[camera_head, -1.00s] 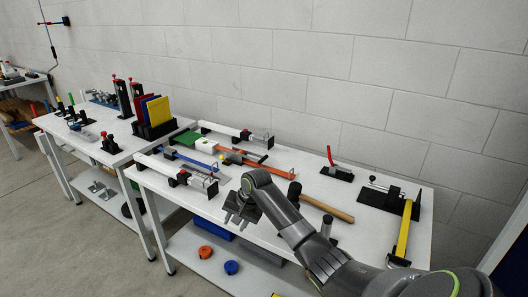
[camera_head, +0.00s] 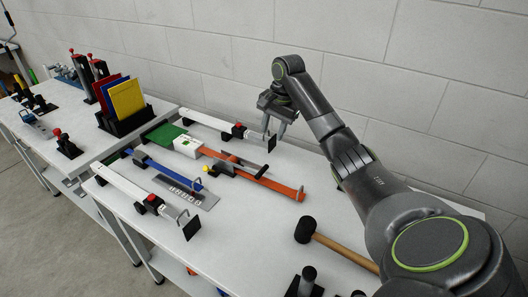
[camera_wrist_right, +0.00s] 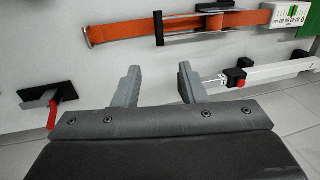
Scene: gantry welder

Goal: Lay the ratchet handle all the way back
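The orange ratchet strap (camera_head: 262,180) lies along the table, with its dark ratchet and handle (camera_head: 228,162) near the middle. In the right wrist view the strap (camera_wrist_right: 125,32) runs along the top, with the grey ratchet frame and handle (camera_wrist_right: 210,24) across it. The handle's exact angle is hard to tell. My right gripper (camera_head: 275,122) is raised near the wall, beyond the ratchet, with its fingers apart and nothing between them. It also shows open in the right wrist view (camera_wrist_right: 158,82), apart from the strap. My left gripper is not in view.
A white bar clamp (camera_head: 212,121) lies behind the strap, below my right gripper. A mallet (camera_head: 340,247) lies at the right. A red-handled clamp (camera_wrist_right: 48,102) shows in the right wrist view.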

